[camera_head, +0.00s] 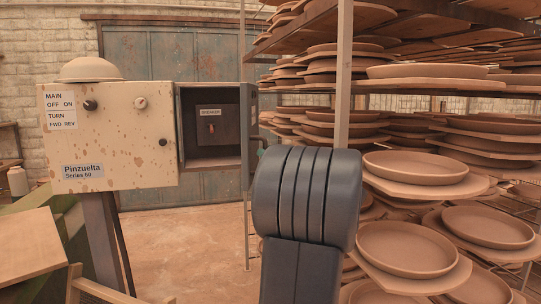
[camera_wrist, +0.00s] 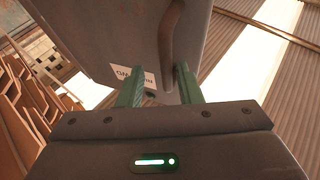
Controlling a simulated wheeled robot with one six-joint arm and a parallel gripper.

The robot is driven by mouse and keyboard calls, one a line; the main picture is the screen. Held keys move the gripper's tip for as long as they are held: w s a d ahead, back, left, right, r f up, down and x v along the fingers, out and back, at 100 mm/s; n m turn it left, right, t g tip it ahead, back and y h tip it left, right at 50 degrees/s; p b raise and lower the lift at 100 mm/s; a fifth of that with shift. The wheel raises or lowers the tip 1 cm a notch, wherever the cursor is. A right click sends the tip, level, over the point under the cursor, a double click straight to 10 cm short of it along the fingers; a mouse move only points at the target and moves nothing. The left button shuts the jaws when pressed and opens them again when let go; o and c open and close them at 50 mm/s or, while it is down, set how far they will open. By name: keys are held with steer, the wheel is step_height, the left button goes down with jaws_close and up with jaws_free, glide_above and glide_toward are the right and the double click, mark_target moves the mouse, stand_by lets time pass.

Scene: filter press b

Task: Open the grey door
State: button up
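The grey door (camera_head: 248,125) stands swung out at the right side of the grey breaker compartment (camera_head: 207,158), seen nearly edge-on. The compartment is open and shows a dark breaker panel with a small red switch (camera_head: 211,128). In the wrist view the door (camera_wrist: 105,40) fills the upper middle, with a curved grey handle (camera_wrist: 168,45) and a white label. My gripper (camera_wrist: 158,82) has two green fingers set apart. The handle's near end shows in line with the gap between them; I see no finger contact. In the head view my gripper is hidden behind my arm.
A cream control box (camera_head: 110,140) with knobs adjoins the compartment on the left. Racks of clay plates (camera_head: 415,168) crowd the right, close to my arm. A rack post (camera_head: 343,75) stands behind my arm. The floor (camera_head: 190,240) below the box is clear.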

steer(key=b+v, duration=0.1)
steer(key=v, duration=0.6)
